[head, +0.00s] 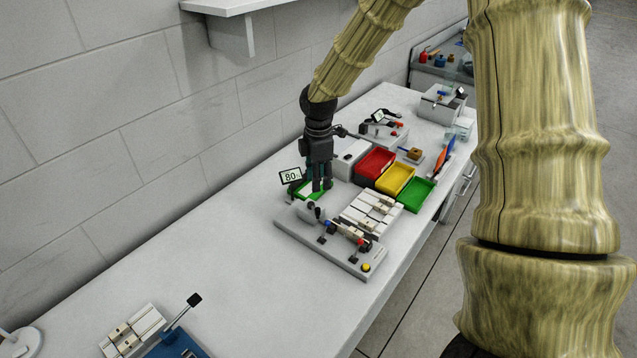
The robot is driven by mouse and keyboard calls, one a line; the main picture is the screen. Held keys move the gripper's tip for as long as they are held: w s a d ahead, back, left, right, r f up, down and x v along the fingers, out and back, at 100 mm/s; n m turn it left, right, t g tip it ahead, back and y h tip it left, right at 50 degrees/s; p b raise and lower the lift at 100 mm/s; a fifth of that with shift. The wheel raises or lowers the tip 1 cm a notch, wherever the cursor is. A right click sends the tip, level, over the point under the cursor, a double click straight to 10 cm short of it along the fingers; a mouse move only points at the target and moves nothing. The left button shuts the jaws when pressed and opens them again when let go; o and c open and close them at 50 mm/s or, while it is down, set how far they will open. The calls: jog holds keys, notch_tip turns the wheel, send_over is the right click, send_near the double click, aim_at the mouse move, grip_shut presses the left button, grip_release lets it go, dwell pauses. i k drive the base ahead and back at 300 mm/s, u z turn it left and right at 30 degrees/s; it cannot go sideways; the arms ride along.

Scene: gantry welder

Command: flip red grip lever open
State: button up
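My gripper (321,186) hangs from the bent arm, fingers pointing down, over the bench near a green-topped item (311,192). Its fingertips are small and dark, and I cannot tell how far apart they are. A small red part (362,243) shows at the right end of the grey fixture (340,264), in front of and to the right of my gripper. Another red part (397,125) sits on a device farther back. I cannot tell which of these is the red grip lever. No contact between my gripper and either red part is visible.
A display reading 80 (290,177) stands just left of my gripper. Red (375,163), yellow (396,178) and green (416,194) bins stand to the right. A blue device with a black-knobbed lever (194,300) is at the front left. The bench's middle left is clear.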

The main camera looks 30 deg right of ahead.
aim_at(360, 242)
jog(key=k, duration=1)
